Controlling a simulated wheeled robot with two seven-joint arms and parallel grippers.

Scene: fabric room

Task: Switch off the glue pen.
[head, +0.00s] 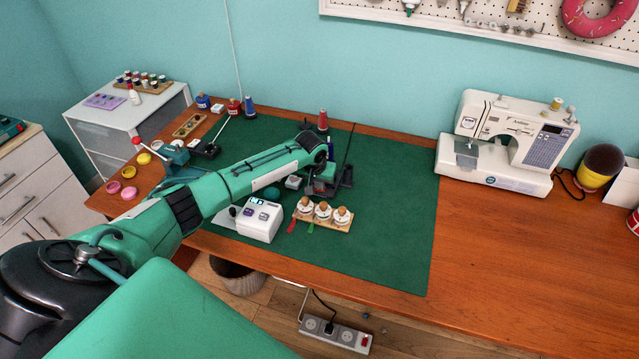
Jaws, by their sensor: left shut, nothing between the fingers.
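A white box (256,221) with a small lit display and buttons stands on the green cutting mat (393,262), left of the mat's centre. It may be the glue pen's unit. A dark piece shows at its left side; I cannot make out the pen itself for sure. My left arm reaches in from the left, behind the box. My left gripper (322,187) is shut and empty above the mat, behind and right of the box. Its fingertips are small and dark here. My right gripper is not in view.
A sewing machine (507,145) stands at the back right. Thread spools stand along the back. The mat's right side is clear.

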